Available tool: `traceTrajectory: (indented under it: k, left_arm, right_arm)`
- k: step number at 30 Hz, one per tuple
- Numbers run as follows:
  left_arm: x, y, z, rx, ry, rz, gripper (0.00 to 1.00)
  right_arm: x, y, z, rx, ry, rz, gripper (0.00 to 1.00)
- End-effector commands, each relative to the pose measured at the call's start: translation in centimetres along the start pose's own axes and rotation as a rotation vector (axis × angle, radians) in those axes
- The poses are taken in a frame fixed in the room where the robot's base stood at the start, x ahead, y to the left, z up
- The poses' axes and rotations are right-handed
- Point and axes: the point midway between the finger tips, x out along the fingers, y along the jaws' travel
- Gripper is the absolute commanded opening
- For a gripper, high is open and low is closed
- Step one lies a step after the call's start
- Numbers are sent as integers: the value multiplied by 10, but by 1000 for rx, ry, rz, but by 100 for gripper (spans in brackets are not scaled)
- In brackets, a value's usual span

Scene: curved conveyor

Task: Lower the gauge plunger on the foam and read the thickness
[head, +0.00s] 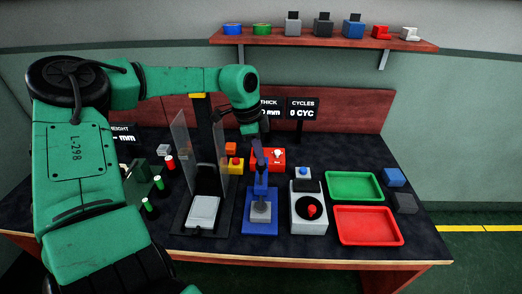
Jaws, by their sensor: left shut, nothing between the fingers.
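The blue thickness gauge (261,190) stands upright at the middle of the bench. A small grey block (261,210), which looks like the foam, sits on its base under the plunger. My left gripper (259,152) is shut and empty, pointing down at the top of the gauge. I cannot tell whether it touches it. The thickness display (270,112) behind is partly hidden by my left arm; a 0 and "mm" show. My right gripper is out of view.
A clear-walled press stand (203,211) is close left of the gauge. A grey box with a red knob (310,208) is close right. Green (354,173) and red (342,233) trays lie further right, beside blue (393,177) and dark grey (404,202) blocks. A shelf (330,43) hangs above.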

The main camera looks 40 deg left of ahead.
Motion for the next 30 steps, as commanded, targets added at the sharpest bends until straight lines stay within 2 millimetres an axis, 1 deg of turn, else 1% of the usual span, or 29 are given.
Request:
traceTrajectory:
  k: [1,6,18,30]
  left_arm:
    - [-7,0,-2,0,0,-1,0]
    - [-30,-1,-6,1,0,-3,0]
    - [-77,0,-16,1,0,-2,0]
    - [-76,0,-16,0,0,-1,0]
  right_arm:
    - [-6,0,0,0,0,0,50]
    - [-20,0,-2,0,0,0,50]
    - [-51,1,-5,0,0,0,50]
    - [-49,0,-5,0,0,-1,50]
